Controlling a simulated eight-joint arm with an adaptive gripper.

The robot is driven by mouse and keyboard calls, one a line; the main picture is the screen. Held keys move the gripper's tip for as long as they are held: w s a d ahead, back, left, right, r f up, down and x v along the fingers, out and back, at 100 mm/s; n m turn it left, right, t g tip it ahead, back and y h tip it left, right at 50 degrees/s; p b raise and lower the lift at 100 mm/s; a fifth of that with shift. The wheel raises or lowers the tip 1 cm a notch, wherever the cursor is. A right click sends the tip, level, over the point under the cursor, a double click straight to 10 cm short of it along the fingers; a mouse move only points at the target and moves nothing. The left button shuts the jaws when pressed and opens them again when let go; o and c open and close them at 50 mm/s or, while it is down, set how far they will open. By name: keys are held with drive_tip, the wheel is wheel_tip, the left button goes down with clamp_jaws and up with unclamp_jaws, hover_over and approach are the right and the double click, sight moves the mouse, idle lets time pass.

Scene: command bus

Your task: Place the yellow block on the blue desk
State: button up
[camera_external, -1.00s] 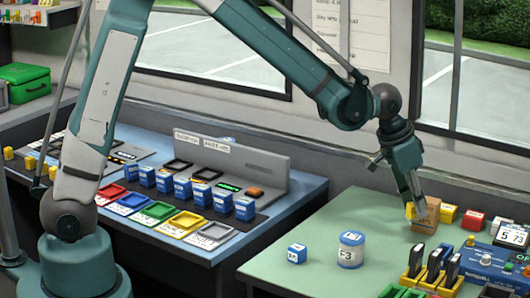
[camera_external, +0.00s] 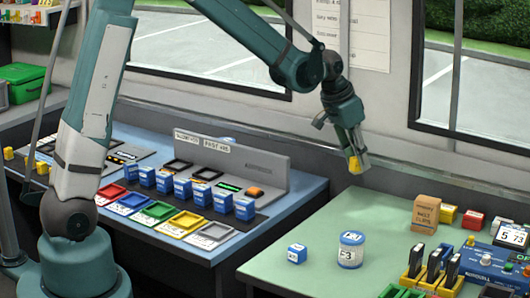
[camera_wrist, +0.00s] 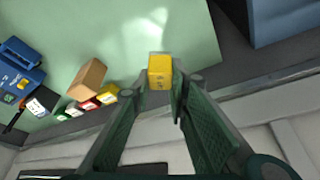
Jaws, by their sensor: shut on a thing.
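My gripper (camera_external: 355,163) is shut on the yellow block (camera_wrist: 160,71), which shows between the fingertips in the wrist view. In the external view the yellow block (camera_external: 354,165) is in the air, near the left back edge of the green desk (camera_external: 310,219). The blue desk (camera_external: 291,187) stands left of it, with blue blocks, coloured trays and a grey upright panel on it. In the wrist view a dark blue surface (camera_wrist: 285,20) shows at the top right.
On the green desk stand a brown box (camera_external: 426,212), another yellow block (camera_external: 448,213), a red block (camera_external: 473,219), a white-and-blue canister (camera_external: 350,250) and a small blue block (camera_external: 297,254). The grey panel (camera_external: 262,172) rises at the blue desk's back. A gap separates the desks.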

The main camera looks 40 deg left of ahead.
drive_tip(key=w+a+r+n, duration=0.1)
drive_tip(key=w+a, duration=0.1)
drive_tip(key=a, duration=1.3)
drive_tip(key=w+a+r+n, duration=0.1)
drive_tip(key=w+a, duration=0.1)
drive_tip(key=a, duration=1.3)
drive_tip(key=shift+w+r+n+t+y, duration=0.3)
drive_tip(key=shift+w+r+n+y, duration=0.05)
drive_tip(key=shift+w+n+y, duration=0.05)
